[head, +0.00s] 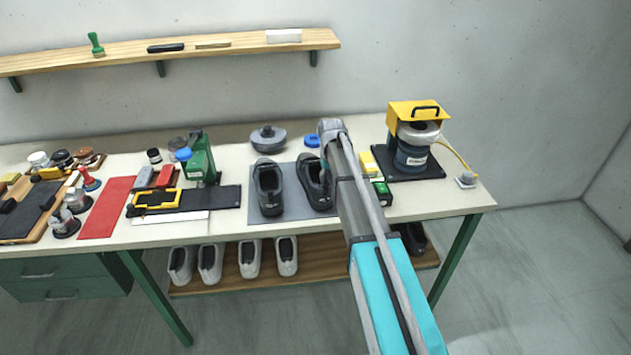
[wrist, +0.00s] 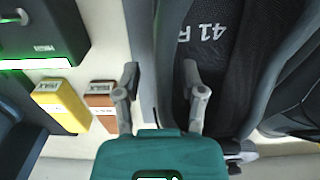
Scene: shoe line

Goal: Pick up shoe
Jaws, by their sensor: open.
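Two dark shoes stand side by side on a grey mat (head: 290,217) on the bench. The left shoe (head: 268,190) is in full view; the right shoe (head: 309,186) is partly hidden by my arm in the head view. In the wrist view, a dark shoe (wrist: 238,65) marked "41 R" inside fills the upper right. My gripper (wrist: 162,88) is open, with its fingers on either side of the near wall of that shoe. One finger overlaps the shoe's opening, the other is outside it. I cannot tell whether they touch it. The head view hides my fingers.
Beside the shoe are a yellow box (wrist: 60,105) and a brown box (wrist: 101,105). A machine with a yellow cover (head: 413,112) stands at the bench's right. A green press (head: 197,162) stands left of the mat. Several light shoes (head: 209,262) sit on the lower shelf.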

